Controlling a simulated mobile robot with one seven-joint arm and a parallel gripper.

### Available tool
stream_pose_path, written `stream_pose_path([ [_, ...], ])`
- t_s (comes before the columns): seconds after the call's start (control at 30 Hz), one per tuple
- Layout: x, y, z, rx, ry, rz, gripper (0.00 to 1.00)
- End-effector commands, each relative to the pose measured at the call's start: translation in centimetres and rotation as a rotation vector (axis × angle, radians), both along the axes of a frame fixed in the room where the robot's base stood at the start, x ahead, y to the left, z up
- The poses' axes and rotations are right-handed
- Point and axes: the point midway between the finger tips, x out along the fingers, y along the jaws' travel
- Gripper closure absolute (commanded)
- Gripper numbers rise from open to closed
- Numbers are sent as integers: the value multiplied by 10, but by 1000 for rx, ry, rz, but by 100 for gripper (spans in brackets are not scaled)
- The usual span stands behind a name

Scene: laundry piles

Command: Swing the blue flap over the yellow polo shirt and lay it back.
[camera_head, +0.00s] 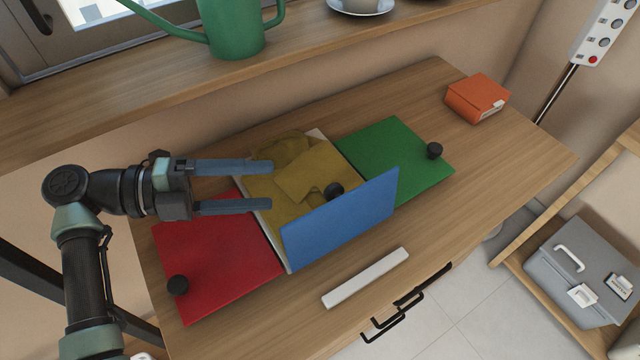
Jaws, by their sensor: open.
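The blue flap (341,222) stands raised at a steep angle along the near edge of the folding board. A black knob (334,190) shows at its upper edge, on the side facing the shirt. The yellow polo shirt (285,187) lies folded on the board's middle panel, partly hidden behind the flap. My gripper (271,186) is open and empty. Its two fingers point right, over or just above the left part of the shirt, apart from the flap. I cannot tell its exact height.
The red flap (215,258) lies flat at left and the green flap (391,157) lies flat at right, each with a black knob. A white bar (365,277) lies in front. An orange box (476,98) sits at the back right. A shelf with a green watering can (232,28) overhangs behind.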

Motion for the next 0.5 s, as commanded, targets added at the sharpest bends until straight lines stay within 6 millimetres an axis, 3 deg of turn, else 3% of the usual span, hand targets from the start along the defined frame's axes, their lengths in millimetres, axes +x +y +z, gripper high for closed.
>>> stream_pose_path([
  [0.1,-6,2,-11,11,32,-12,31],
  [0.23,-4,-10,-13,11,33,-16,31],
  [0.5,8,-63,-23,10,32,-17,31],
])
